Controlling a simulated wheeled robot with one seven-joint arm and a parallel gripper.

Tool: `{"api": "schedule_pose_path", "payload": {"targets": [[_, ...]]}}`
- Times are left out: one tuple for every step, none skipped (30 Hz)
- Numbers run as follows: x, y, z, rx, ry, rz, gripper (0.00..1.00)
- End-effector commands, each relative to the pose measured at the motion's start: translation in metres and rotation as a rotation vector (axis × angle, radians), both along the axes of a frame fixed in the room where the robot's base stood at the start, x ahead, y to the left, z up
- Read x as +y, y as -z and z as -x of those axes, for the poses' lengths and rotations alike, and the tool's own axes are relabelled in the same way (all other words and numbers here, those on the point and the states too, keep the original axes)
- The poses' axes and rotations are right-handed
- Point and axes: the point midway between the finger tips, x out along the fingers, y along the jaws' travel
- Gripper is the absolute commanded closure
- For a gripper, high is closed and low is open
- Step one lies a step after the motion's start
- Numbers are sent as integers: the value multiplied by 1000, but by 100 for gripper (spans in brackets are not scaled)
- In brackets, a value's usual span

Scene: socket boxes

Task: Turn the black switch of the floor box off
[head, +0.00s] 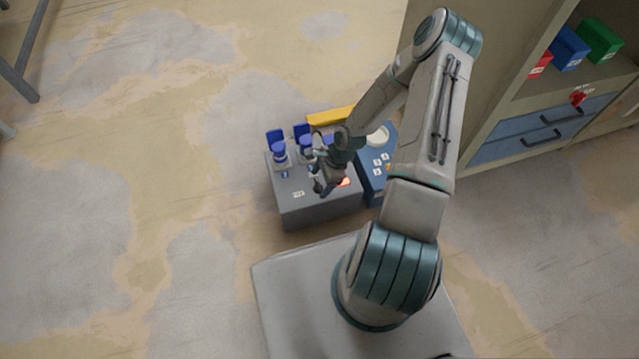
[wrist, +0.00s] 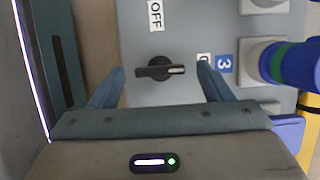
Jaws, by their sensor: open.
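The grey floor box (head: 312,208) stands on the floor in front of my base in the head view. Its black switch (wrist: 160,68) shows in the wrist view as a knob lying crosswise. The knob's white mark points right, towards a label (wrist: 204,58) mostly hidden by a finger. The OFF label (wrist: 155,14) is above the switch in that picture. My gripper (wrist: 161,72) is open, with one finger on either side of the switch; I cannot tell whether they touch it. In the head view my gripper (head: 325,185) is over the box and hides the switch.
Blue plugs (head: 279,150) sit in sockets on the box; one plug (wrist: 290,62) is close to my right finger. A blue box (head: 375,187) and a yellow piece (head: 330,116) are beside it. A cabinet (head: 520,110) stands right.

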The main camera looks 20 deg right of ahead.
Motion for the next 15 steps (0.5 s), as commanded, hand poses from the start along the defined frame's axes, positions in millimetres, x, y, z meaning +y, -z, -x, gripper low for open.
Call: {"api": "schedule_pose_path", "payload": {"targets": [[2, 4, 0, 0, -2, 0, 27], [2, 5, 0, 0, -3, 0, 27], [3, 6, 0, 0, -3, 0, 27], [3, 7, 0, 0, -3, 0, 27], [3, 7, 0, 0, -2, 0, 27], [3, 7, 0, 0, -2, 0, 27], [4, 7, 0, 0, -2, 0, 27], [3, 7, 0, 0, -2, 0, 27], [3, 6, 0, 0, -2, 0, 27], [3, 6, 0, 0, -2, 0, 27], [3, 6, 0, 0, -2, 0, 27], [3, 6, 0, 0, -2, 0, 33], [3, 6, 0, 0, -2, 0, 41], [3, 6, 0, 0, -2, 0, 50], [3, 6, 0, 0, -2, 0, 61]]}}
